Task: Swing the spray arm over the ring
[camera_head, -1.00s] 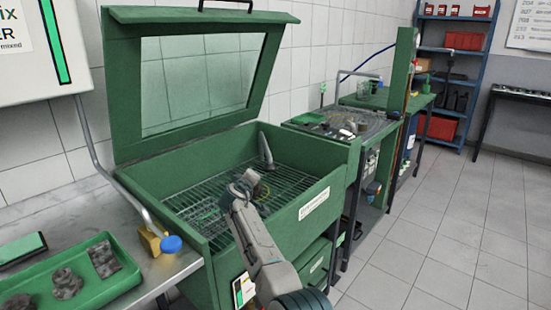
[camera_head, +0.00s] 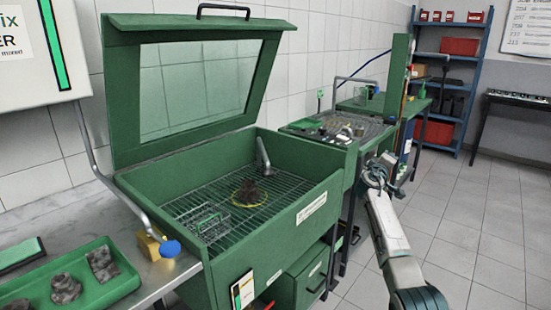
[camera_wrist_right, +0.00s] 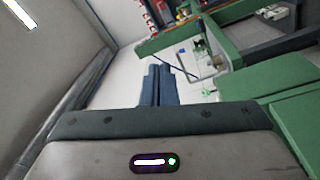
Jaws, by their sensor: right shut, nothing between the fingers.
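A yellow ring (camera_head: 233,203) lies on the wire grate of the open green washer. A dark, rough part (camera_head: 249,191) sits within it. A short grey bent pipe (camera_head: 264,157), which looks like the spray arm, stands at the tank's back wall, behind the ring and not over it. My right gripper (camera_head: 376,172) is outside the washer, to the right of its front right corner, clear of pipe and ring. In the right wrist view its fingers (camera_wrist_right: 158,85) are together and empty. My left gripper is not in view.
The washer's lid (camera_head: 200,85) stands raised. A wire basket (camera_head: 203,222) sits on the grate, left of the ring. A green tray (camera_head: 85,282) with dark parts lies at left, near a blue-ended pipe (camera_head: 170,248). Open floor (camera_head: 470,245) lies at right.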

